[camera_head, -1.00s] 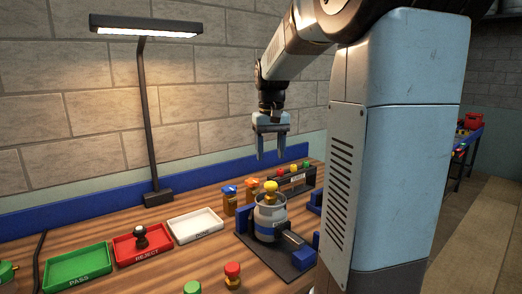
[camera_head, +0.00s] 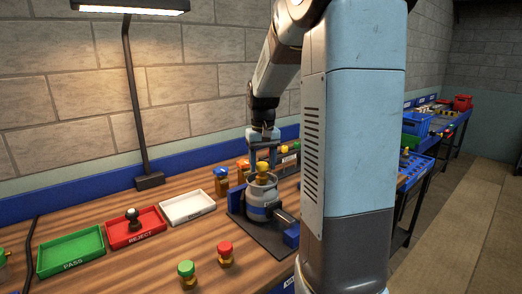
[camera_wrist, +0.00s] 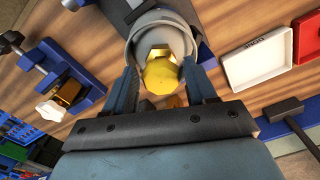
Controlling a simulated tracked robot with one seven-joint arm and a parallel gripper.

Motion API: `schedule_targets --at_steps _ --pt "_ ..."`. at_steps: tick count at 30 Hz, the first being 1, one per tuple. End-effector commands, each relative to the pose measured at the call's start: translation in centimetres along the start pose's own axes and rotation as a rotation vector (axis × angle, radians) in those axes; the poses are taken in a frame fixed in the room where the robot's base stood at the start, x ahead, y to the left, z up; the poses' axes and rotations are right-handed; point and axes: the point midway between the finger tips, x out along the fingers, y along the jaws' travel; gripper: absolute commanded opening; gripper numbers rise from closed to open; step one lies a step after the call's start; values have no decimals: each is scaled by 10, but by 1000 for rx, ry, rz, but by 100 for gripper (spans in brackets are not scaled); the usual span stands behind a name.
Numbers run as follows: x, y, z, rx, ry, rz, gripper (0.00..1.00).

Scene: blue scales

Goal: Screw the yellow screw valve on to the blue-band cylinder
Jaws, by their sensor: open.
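The yellow screw valve (camera_head: 263,168) stands on top of the grey blue-band cylinder (camera_head: 258,198). In the wrist view the yellow knob (camera_wrist: 161,77) shows with brass under it, in front of the cylinder's round collar (camera_wrist: 135,43). How far the valve is threaded is hidden. The cylinder sits upright in a dark fixture with blue blocks (camera_head: 236,200) on the bench. My gripper (camera_head: 263,150) is open just above and around the knob. In the wrist view its two fingers (camera_wrist: 160,72) stand on either side of the knob, with a gap visible; nothing is gripped.
Valves with blue (camera_head: 221,180) and orange tops stand behind the cylinder. Red (camera_head: 225,253) and green (camera_head: 187,274) ones stand in front. White (camera_head: 188,219), red (camera_head: 136,241) and green (camera_head: 70,269) trays lie left. A lamp post (camera_head: 134,105) rises behind.

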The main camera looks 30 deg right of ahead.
Motion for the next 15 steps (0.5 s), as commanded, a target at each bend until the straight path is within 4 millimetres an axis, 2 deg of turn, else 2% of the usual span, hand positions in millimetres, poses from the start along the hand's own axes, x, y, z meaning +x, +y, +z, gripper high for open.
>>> schedule_targets --at_steps 6,15 --pt "25 0 0 0 -2 0 56" --pt "33 0 0 0 0 0 56"
